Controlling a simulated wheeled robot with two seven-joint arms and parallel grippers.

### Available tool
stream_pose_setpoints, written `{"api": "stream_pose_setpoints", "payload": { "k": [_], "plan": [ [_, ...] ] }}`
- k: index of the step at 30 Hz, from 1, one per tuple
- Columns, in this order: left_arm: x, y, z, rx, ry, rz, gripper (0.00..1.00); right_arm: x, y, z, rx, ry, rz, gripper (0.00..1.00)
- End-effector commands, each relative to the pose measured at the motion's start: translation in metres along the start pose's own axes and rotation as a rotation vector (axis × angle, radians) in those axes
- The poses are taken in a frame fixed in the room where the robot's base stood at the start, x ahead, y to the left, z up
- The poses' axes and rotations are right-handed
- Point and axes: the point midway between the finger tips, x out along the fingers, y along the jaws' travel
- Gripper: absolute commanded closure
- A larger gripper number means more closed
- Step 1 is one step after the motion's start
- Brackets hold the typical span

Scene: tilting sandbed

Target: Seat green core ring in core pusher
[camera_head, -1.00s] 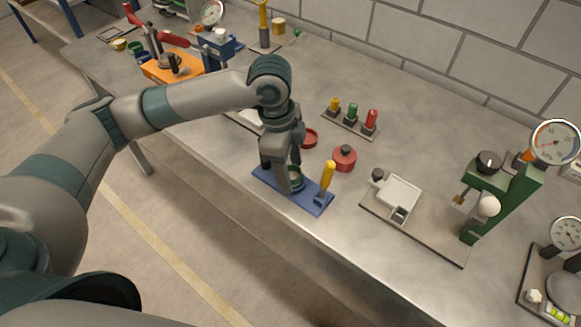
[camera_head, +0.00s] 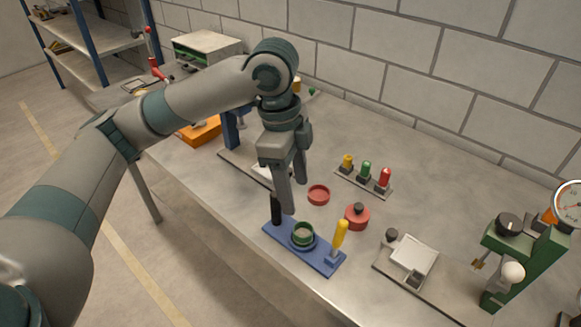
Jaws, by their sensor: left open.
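The green core ring (camera_head: 303,233) sits at the middle of the blue base of the core pusher (camera_head: 325,259). Something pale shows inside the ring. I cannot tell whether the ring is fully down. A black post (camera_head: 276,209) stands at the base's left end and a yellow-handled part (camera_head: 340,236) at its right end. My left gripper (camera_head: 294,195) is open and empty, pointing down above and behind the base, apart from the ring. My right gripper is not in view.
A shallow red dish (camera_head: 319,195) and a red lidded pot (camera_head: 357,216) stand behind the pusher. A rack with yellow, green and red pegs (camera_head: 364,176) is farther back. A plate with a white tray (camera_head: 413,256) and a green press (camera_head: 522,260) stand to the right.

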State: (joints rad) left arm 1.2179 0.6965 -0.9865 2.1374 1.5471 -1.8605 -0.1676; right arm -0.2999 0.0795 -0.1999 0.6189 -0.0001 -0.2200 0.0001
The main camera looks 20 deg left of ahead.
Motion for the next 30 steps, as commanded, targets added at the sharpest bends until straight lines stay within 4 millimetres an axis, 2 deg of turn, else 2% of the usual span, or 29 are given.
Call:
{"api": "stream_pose_setpoints", "payload": {
  "k": [4,10,30],
  "plan": [
    [-0.025,-0.001,0.000,0.000,0.001,-0.003,0.44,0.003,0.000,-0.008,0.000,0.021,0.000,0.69],
    [-0.045,0.000,0.000,-0.001,0.001,0.000,0.44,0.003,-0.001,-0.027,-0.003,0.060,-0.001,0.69],
    [-0.050,0.000,0.000,0.000,0.001,0.001,0.44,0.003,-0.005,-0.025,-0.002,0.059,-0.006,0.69]
  ]
}}
